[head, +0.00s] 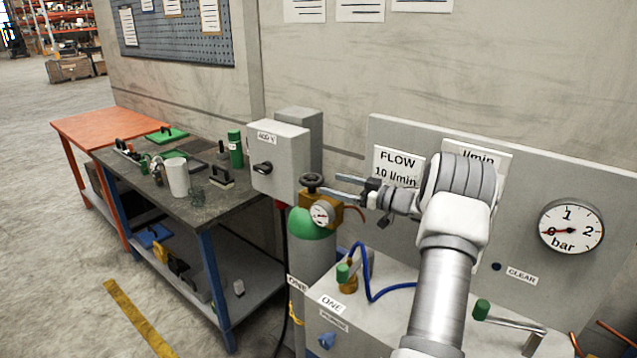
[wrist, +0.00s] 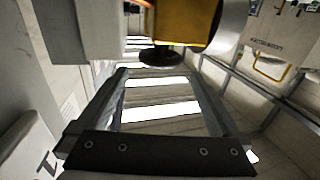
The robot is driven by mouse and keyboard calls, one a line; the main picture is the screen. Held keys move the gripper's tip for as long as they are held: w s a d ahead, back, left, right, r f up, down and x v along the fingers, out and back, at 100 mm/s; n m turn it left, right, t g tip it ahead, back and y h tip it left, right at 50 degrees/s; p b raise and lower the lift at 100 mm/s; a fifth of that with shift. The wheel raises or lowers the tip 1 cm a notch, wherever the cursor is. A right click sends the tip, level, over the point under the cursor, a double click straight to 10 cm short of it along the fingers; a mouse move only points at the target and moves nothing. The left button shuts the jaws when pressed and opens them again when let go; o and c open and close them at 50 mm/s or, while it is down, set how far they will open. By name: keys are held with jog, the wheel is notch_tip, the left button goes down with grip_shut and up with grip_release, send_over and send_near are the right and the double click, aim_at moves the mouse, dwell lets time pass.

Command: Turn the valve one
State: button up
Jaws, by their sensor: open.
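A gas cylinder (head: 316,257) with a green shoulder carries a label reading ONE. On its top sits a brass valve body (head: 331,207) with a round gauge and a black handwheel (head: 312,183). A small green-handled valve (head: 343,272) stands on the grey cabinet, near another ONE label (head: 331,303). My gripper (head: 329,186) is open, its fingers pointing left at the handwheel from the right. In the wrist view the dark handwheel (wrist: 160,56) and the yellow brass body (wrist: 182,22) lie just beyond the open fingers (wrist: 158,76). Whether the fingers touch the wheel I cannot tell.
A grey switch box (head: 279,160) is close behind and left of the handwheel. A backboard (head: 520,200) with a bar gauge (head: 571,226) stands behind my arm. A blue hose (head: 367,275) loops over the cabinet. A workbench (head: 190,208) with tools is at left.

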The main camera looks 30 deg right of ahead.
jog(key=v, duration=0.9)
jog(key=shift+w+a, duration=0.1)
